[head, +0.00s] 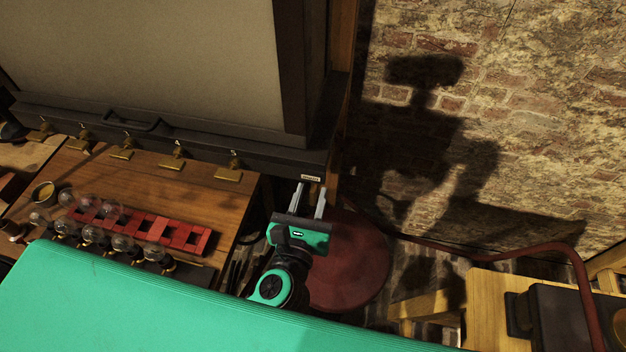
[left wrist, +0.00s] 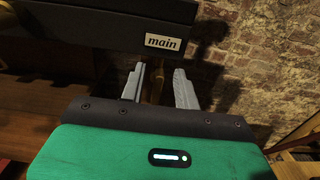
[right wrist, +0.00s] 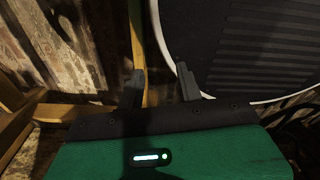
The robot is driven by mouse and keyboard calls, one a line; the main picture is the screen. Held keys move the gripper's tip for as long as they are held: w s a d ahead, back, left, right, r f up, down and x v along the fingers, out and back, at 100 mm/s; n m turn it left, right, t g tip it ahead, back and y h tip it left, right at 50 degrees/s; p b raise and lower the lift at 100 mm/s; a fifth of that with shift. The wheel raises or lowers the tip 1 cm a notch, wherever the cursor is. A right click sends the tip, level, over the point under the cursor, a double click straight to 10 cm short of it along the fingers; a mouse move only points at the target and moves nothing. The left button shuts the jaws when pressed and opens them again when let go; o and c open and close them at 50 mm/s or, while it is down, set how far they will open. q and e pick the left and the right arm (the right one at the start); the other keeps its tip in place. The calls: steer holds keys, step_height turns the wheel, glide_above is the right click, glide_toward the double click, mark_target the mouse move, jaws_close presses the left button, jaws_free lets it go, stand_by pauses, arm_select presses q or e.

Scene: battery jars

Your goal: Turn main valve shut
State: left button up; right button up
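The small plate reading "main" (left wrist: 164,42) is on the dark rail at the cabinet's lower right corner; in the head view it is a tiny pale label (head: 311,178). Below it, a narrow brass-coloured part (left wrist: 157,84), likely the main valve, shows between the fingers of my left gripper (left wrist: 160,74). My left gripper (head: 311,189) is open, its fingers pointing at the rail just under the label. I cannot tell whether either finger touches the brass. The valve's handle is largely hidden in the head view. My right gripper (right wrist: 160,74) is open and empty, away from the valve.
Several brass taps (head: 178,152) line the rail above a wooden bench (head: 225,200) with glass bulbs and a red rack (head: 185,237). A round red stool (head: 350,265) stands below my left gripper. A brick wall (head: 530,120) is at right.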

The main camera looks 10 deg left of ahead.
arm_select(q)
steer(key=shift+w+p, duration=0.3)
steer(key=shift+w, duration=0.95)
steer(key=shift+c, duration=0.2)
jaws_close()
steer(key=shift+d+r+m+p, duration=0.1)
steer(key=shift+d+m+p, duration=0.05)
steer(key=shift+m+p, duration=0.55)
steer(key=shift+o, duration=0.2)
jaws_free()
